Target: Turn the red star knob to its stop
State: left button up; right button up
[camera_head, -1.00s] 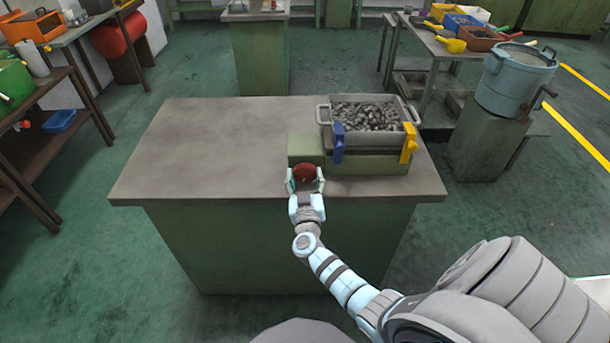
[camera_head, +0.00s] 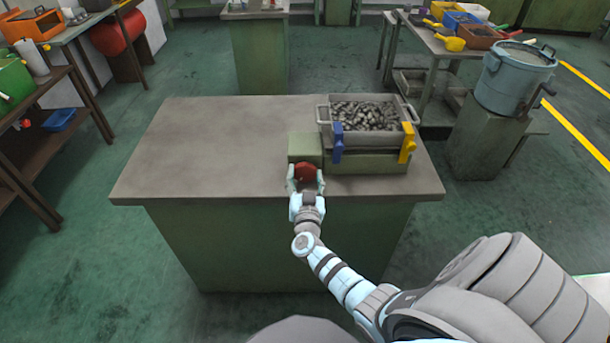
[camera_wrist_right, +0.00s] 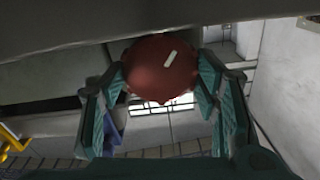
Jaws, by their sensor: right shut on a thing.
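The red star knob (camera_head: 306,172) is on the front of a small green box (camera_head: 305,147) on the workbench. My right gripper (camera_head: 306,183) has its two fingers on either side of the knob and is shut on it. In the right wrist view the knob (camera_wrist_right: 161,68) sits between the teal fingertips (camera_wrist_right: 160,75), with a white mark slanting up to the right on its face. My left gripper is not in view.
Right of the knob, a metal bin of dark parts (camera_head: 326,128) stands on a green base, with a blue handle (camera_head: 338,143) and a yellow handle (camera_head: 407,144) in front. The left part of the workbench top (camera_head: 210,150) is clear.

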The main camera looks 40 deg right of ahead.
jog(key=o, duration=0.9)
jog(key=shift+c, duration=0.2)
jog(key=v, duration=1.2)
